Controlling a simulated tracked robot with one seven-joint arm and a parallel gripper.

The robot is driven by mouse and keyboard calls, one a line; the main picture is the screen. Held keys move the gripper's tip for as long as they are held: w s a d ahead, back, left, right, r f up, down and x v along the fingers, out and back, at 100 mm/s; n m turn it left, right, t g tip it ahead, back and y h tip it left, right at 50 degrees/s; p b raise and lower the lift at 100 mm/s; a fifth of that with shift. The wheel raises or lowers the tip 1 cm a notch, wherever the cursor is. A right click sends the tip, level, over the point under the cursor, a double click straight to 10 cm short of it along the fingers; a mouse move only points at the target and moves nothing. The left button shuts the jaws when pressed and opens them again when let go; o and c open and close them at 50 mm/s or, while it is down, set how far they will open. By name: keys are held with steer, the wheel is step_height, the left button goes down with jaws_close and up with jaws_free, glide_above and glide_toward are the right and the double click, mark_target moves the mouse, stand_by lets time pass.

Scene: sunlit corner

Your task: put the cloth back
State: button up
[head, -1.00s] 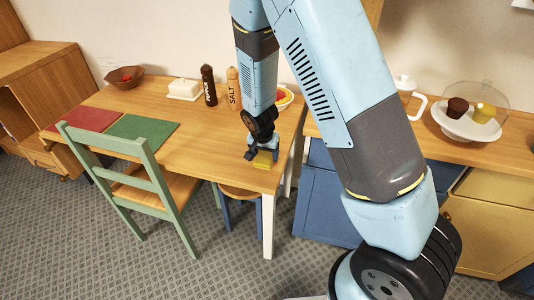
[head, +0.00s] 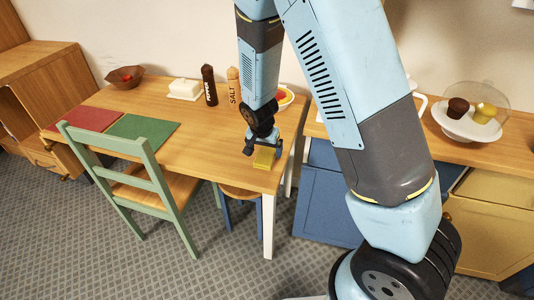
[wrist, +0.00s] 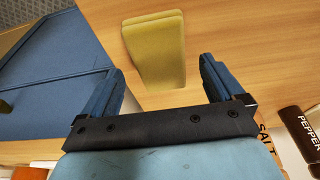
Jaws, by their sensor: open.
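The cloth looks like a folded yellow pad (head: 264,158) lying on the wooden table (head: 215,155) near its right front edge. In the wrist view the yellow cloth (wrist: 155,48) lies ahead of the fingers, about midway between them and slightly beyond their tips. My gripper (head: 263,150) is open and empty, just above the table beside the cloth.
Pepper (head: 209,86) and salt (head: 233,87) mills, a white butter dish (head: 185,89) and a bowl (head: 124,77) stand along the table's back. Red and green mats lie at left. A green chair (head: 140,170) stands in front. A blue cabinet (head: 322,205) stands at right.

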mark_target(263, 161)
steer(key=d+v, duration=0.1)
steer(key=v, duration=0.7)
steer(key=s+d+r+n+t+y, duration=0.1)
steer(key=s+d+r, duration=0.4)
steer(key=r, duration=0.5)
steer(key=s+d+r+n+y, duration=0.1)
steer(key=s+d+r, duration=0.1)
steer(key=d+r, duration=0.6)
steer(key=s+d+r+n+t, duration=0.1)
steer(key=s+d+r, duration=0.2)
steer(key=s+r, duration=0.2)
steer(key=s+d+r+n+h, duration=0.1)
steer(key=s+d+r, duration=0.2)
steer(key=s, duration=0.7)
step_height(263, 161, up, 2)
steer(key=shift+r+t, duration=0.25)
steer(key=shift+t, duration=0.15)
steer(key=shift+s+d, duration=0.15)
